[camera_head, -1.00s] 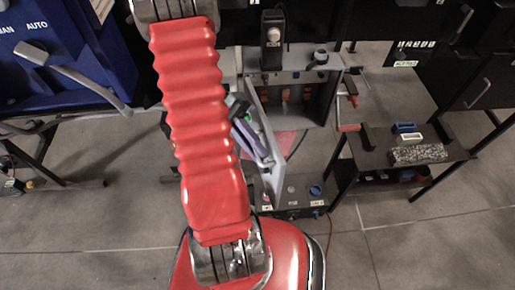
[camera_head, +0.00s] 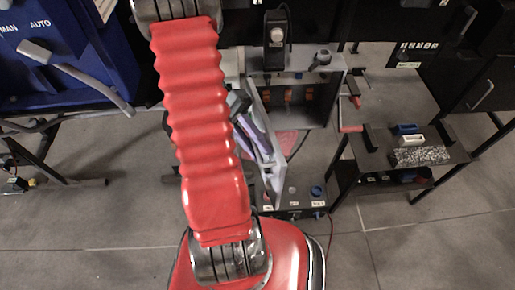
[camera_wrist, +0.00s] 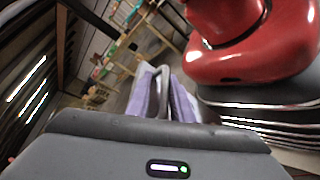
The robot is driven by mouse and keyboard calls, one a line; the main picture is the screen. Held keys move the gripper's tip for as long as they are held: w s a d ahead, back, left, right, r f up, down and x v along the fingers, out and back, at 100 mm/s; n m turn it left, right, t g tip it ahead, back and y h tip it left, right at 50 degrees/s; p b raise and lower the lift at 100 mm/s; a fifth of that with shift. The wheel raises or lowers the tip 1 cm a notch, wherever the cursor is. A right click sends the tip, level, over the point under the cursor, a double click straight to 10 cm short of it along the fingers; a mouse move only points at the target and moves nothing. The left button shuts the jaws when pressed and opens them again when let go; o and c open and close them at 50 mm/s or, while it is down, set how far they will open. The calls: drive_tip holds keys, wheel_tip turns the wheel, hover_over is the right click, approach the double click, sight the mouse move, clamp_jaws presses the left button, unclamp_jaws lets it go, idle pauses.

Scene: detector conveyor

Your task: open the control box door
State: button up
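The grey control box (camera_head: 328,92) stands open-fronted at the centre of the head view, with orange and dark parts inside. Its light grey door (camera_head: 277,178) is swung out from the box's left side, toward me. My gripper (camera_head: 262,150) has purple fingers and is at the door's left face, partly behind my red arm. The fingers look spread apart in the head view. The wrist view shows both purple fingers (camera_wrist: 164,100) with a grey strip between them; I cannot tell whether that strip is the door or part of the fingers.
A black side table (camera_head: 375,160) with a speckled block (camera_head: 420,155) and small blue and white items stands right of the box. A red-handled crank (camera_head: 352,128) juts out between them. A blue panel (camera_head: 70,50) is at left.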

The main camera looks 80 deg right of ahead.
wheel_tip(320, 180, up, 9)
idle(0.5)
drive_tip(key=shift+c, duration=0.4)
drive_tip(key=shift+w+a+h, duration=0.1)
drive_tip(key=shift+w+h, duration=0.2)
drive_tip(key=c, duration=0.3)
drive_tip(key=w+a+n+t+h, duration=0.1)
drive_tip(key=w+n+h, duration=0.1)
drive_tip(key=w, duration=0.1)
drive_tip(key=w+a+f+n+t+h, duration=0.1)
drive_tip(key=w+a+n+h, duration=0.1)
drive_tip(key=w+h, duration=0.1)
drive_tip(key=w+a+f+n+t+h, duration=0.1)
drive_tip(key=w+n+h, duration=0.1)
drive_tip(key=w, duration=0.3)
drive_tip(key=shift+a+n+h, duration=0.3)
drive_tip(key=shift+a+n, duration=0.05)
drive_tip(key=shift+n, duration=0.25)
clamp_jaws()
drive_tip(key=w+a+r+n+t+h, duration=0.1)
drive_tip(key=w+a+r+n+t, duration=0.1)
drive_tip(key=w+a+n+t, duration=0.4)
drive_tip(key=w+a+r+n+t+h, duration=0.1)
drive_tip(key=w+a+r+n+t, duration=0.2)
drive_tip(key=w+a+n+t, duration=0.4)
drive_tip(key=w+a, duration=0.4)
drive_tip(key=a, duration=0.3)
drive_tip(key=shift+a+r+t, duration=0.25)
drive_tip(key=shift+r+t, duration=0.05)
